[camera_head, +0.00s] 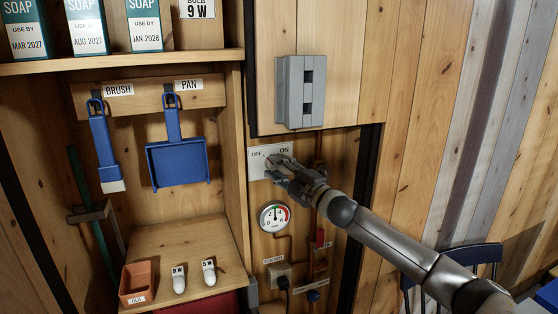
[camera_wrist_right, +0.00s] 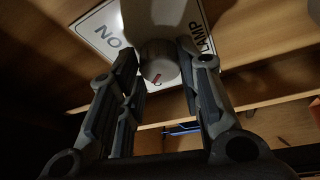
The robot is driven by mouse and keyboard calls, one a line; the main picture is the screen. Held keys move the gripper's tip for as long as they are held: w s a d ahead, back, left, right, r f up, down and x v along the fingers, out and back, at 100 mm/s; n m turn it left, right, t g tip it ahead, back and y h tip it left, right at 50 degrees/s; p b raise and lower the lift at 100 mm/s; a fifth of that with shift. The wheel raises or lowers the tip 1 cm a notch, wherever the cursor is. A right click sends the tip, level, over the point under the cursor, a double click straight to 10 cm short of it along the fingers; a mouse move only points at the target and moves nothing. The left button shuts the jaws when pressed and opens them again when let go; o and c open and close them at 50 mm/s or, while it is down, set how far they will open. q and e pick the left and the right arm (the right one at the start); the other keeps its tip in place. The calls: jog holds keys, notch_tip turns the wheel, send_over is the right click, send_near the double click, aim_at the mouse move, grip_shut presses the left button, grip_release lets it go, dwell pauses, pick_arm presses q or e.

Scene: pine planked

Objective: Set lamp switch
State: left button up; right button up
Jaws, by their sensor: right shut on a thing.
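The lamp switch is a round pale knob (camera_wrist_right: 158,62) with a small red mark, on a white plate (camera_head: 255,167) on the pine wall. The plate reads OFF at left and ON at right in the head view; the wrist view shows ON and LAMP on it (camera_wrist_right: 101,36). My right gripper (camera_head: 272,168) is at the plate, shut on the knob, with one finger on each side of it (camera_wrist_right: 160,55). In the head view the gripper mostly hides the knob, so its pointing is hard to tell there. My left gripper is out of view.
A pressure gauge (camera_head: 274,216) and copper pipes sit just below the switch. A grey box (camera_head: 301,92) is on the wall above it. A shelf niche with a blue brush (camera_head: 103,145) and blue pan (camera_head: 178,162) is at left. A dark chair (camera_head: 470,258) stands lower right.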

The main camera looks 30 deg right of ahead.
jog(key=shift+n+p, duration=0.55)
jog(key=shift+n, duration=0.15)
jog(key=o, duration=1)
jog(key=shift+o, duration=0.2)
jog(key=shift+s, duration=0.15)
jog(key=v, duration=1.1)
jog(key=shift+s+r, duration=0.15)
jog(key=shift+s, duration=0.15)
